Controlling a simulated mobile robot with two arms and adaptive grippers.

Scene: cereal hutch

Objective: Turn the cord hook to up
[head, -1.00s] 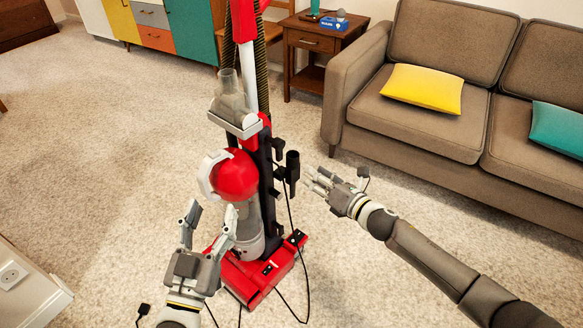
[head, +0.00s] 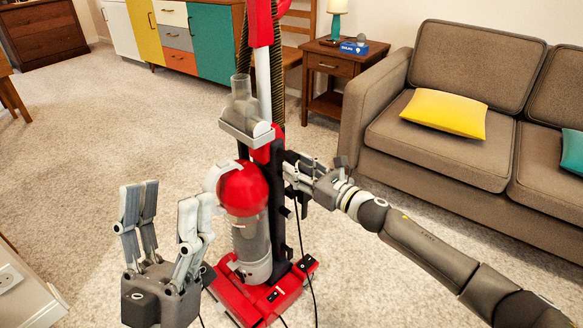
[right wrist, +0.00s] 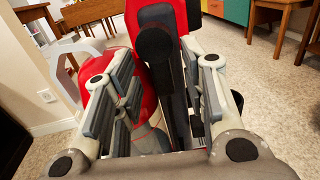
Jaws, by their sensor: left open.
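A red and grey upright vacuum cleaner (head: 243,190) stands on the carpet in the middle of the head view. Its dark back column carries black parts on its right side, a small one (head: 286,212) showing below my right gripper (head: 291,170). In the right wrist view a round-ended black part (right wrist: 155,45) of the vacuum shows between the open fingers of my right gripper (right wrist: 163,95). I cannot tell which black part is the cord hook or how it is turned; the fingers partly hide this side. My left gripper (head: 165,212) is open and empty, left of the vacuum.
A brown sofa (head: 425,135) with a yellow cushion (head: 443,114) stands at the right. A side table (head: 330,68) and a coloured cabinet (head: 213,40) stand behind. A thin black cord (head: 305,260) hangs beside the vacuum. Carpet at the left is clear.

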